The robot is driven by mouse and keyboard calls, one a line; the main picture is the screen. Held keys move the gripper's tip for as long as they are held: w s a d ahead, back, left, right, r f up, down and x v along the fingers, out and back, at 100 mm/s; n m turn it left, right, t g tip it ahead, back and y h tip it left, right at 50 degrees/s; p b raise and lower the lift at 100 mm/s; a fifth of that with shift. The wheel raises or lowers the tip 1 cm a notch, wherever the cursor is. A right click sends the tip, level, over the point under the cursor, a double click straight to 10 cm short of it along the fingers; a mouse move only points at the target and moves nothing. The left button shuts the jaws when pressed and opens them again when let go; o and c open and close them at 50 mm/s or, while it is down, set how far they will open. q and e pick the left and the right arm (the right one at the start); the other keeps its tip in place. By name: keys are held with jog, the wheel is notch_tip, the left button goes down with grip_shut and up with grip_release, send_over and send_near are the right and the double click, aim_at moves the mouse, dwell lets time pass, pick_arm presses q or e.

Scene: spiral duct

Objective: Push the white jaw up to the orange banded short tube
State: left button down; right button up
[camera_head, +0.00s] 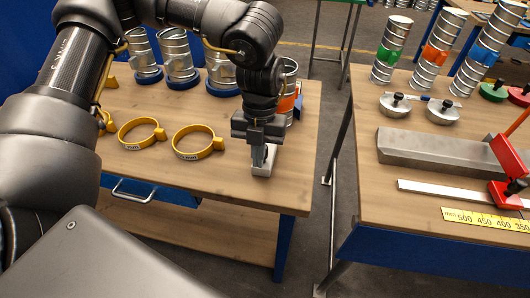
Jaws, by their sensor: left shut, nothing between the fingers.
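The white jaw (264,167) is a small pale block on the left wooden table, near its right front part. My left gripper (263,158) points down with its fingers shut and empty, right at the jaw and partly covering it. I cannot tell whether the fingers touch it. The orange banded short tube (287,103) stands upright behind my gripper, near the table's right edge. My wrist hides much of it. The jaw is in front of the tube, with a gap of table between. My right gripper is not in view.
Two yellow clamp rings (198,142) lie left of the jaw. Several metal tubes on blue bases (181,82) stand at the back. The table's right edge (313,145) is close by, then a floor gap. A second table (375,173) holds banded tubes, lids and a metal bar.

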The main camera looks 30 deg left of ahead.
pick_arm(q)
jog(key=shift+f+b, duration=0.75)
jog(key=shift+f, duration=0.55)
jog(key=shift+w, duration=0.15)
jog(key=shift+w+a+p, duration=0.2)
jog(key=shift+w+a, duration=0.05)
jog(key=shift+w, duration=0.6)
jog(key=shift+w+a+p, duration=0.15)
jog(key=shift+w+a, duration=0.05)
jog(key=shift+w, duration=0.7)
jog(key=shift+w+a+p, duration=0.2)
jog(key=shift+w+a, duration=0.05)
jog(key=shift+w, duration=0.6)
jog(key=shift+w+a+p, duration=0.3)
jog(key=shift+w, duration=0.7)
jog(key=shift+w+a+p, duration=0.25)
jog(key=shift+w+p, duration=0.05)
jog(key=shift+w, duration=0.65)
jog(key=shift+s, duration=0.1)
jog(key=shift+s+d, duration=0.2)
jog(key=shift+s, duration=0.35)
jog(key=shift+s+d, duration=0.15)
jog(key=shift+s, duration=0.35)
jog(key=shift+r, duration=0.15)
